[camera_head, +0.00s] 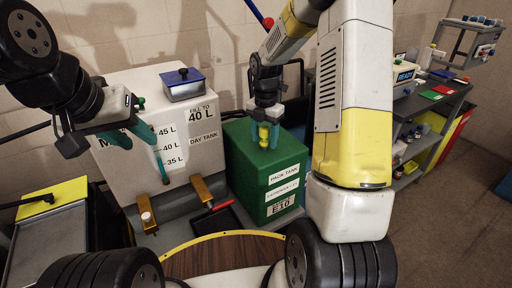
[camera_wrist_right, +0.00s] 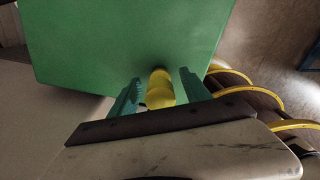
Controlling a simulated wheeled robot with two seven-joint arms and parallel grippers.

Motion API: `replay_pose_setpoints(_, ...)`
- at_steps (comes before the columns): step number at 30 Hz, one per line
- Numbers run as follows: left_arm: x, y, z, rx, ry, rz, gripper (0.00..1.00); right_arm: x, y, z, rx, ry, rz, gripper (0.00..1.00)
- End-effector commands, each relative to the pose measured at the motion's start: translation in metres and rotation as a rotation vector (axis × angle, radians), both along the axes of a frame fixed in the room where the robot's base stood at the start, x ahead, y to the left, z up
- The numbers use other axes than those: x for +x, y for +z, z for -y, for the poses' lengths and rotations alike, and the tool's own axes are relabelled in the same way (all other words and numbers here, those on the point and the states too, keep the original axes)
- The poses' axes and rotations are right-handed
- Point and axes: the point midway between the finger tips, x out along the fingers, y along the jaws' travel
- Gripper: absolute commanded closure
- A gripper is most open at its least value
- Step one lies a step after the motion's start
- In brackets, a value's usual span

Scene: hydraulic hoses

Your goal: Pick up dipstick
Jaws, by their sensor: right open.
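The dipstick (camera_head: 264,132) shows as a yellow handle at the top of the green pack tank (camera_head: 238,153). In the right wrist view the yellow handle (camera_wrist_right: 160,88) stands between the two teal fingers. My right gripper (camera_head: 265,138) is open around the handle, with a gap visible on both sides in the wrist view. Any lower part of the dipstick is hidden. My left gripper (camera_head: 108,140) is open and empty in front of the white day tank (camera_head: 120,92).
A blue-lidded box (camera_head: 182,86) sits on the day tank. Brass taps (camera_head: 147,214) and a red-handled tool (camera_head: 222,206) are low in front. A grey shelf unit (camera_head: 432,115) with cards and small items stands at the right. Floor is open at far right.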

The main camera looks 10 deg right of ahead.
Motion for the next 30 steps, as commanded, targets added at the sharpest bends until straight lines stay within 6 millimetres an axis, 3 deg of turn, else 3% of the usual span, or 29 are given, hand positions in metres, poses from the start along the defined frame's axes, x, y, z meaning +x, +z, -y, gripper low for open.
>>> replay_pose_setpoints(3,0.0000,0.0000,0.0000,0.000,0.000,0.000,0.64,-0.0002,-0.0093,-0.0002,0.000,0.000,0.000,0.44)
replay_pose_setpoints(10,0.0000,0.0000,0.0000,0.000,0.000,0.000,0.64,-0.0001,-0.0104,-0.0001,0.000,0.000,0.001,0.44)
replay_pose_setpoints(19,0.0000,0.0000,0.0000,0.000,0.000,0.000,0.64,-0.0001,-0.0101,-0.0001,0.000,-0.001,0.001,1.00)
replay_pose_setpoints(30,0.0000,0.0000,0.0000,0.000,0.000,0.000,0.64,0.0001,-0.0099,-0.0001,0.000,-0.001,0.001,1.00)
